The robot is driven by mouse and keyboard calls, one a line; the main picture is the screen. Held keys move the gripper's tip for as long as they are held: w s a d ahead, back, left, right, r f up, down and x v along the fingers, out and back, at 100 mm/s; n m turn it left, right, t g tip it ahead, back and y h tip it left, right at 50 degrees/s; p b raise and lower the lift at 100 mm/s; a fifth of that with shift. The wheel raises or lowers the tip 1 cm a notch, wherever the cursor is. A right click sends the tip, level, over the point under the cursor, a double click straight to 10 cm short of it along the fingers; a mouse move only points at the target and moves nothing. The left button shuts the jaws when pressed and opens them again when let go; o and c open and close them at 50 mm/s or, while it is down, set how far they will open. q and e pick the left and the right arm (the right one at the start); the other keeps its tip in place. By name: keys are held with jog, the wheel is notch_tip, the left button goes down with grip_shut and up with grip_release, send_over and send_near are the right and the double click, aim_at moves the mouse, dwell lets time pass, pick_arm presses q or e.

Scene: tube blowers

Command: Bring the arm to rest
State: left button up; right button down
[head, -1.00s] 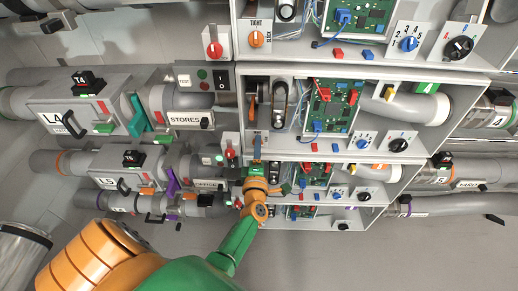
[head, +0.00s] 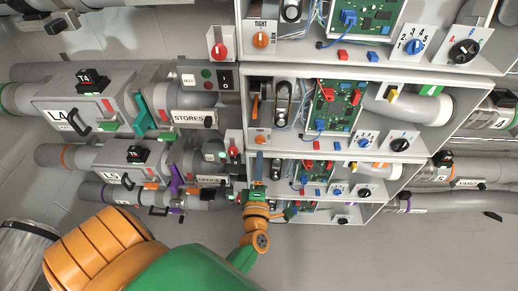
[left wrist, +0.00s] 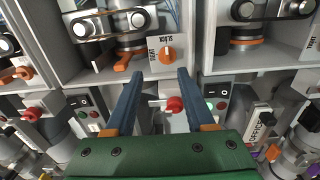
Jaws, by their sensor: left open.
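My left arm, green and orange, comes in from the lower left of the head view. Its gripper (head: 257,166) is in front of the lower cabinet bays, near the OFFICE pipe. In the left wrist view the two blue fingers (left wrist: 156,100) are apart with nothing held between them. A red knob (left wrist: 174,104) shows behind the gap between the fingers, and an orange TIGHT/SLACK dial (left wrist: 167,54) sits above it. I cannot tell whether the fingers touch anything. My right gripper is not seen.
Open cabinet bays (head: 365,70) with circuit boards (head: 338,103), dials and levers fill the middle and right. Grey pipes with housings marked L4 (head: 62,116) and L5 lie at the left. The grey floor (head: 330,262) is clear at the lower right.

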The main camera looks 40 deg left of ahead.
pick_arm(q)
jog(key=s+d+f+m+g+h, duration=0.1)
jog(key=d+f+m+h, duration=0.55)
jog(key=f+m, duration=0.3)
jog(key=s+d+f+m+g+h, duration=0.25)
jog(key=s+f+m, duration=0.2)
jog(key=f, duration=0.25)
jog(key=s+d+f+m+g+h, duration=0.1)
jog(key=s+f+m+g, duration=0.25)
jog(key=s+f, duration=0.3)
jog(key=s+a+f+m+g, duration=0.2)
jog(key=s+f+m+g, duration=0.1)
jog(key=s, duration=0.7)
jog(key=s+a+f+m+g, duration=0.2)
jog(key=s+f+m+g, duration=0.2)
jog(key=s, duration=0.6)
jog(key=shift+s+a+f+m, duration=0.15)
jog(key=shift+f+m, duration=0.7)
jog(key=shift+m, duration=0.3)
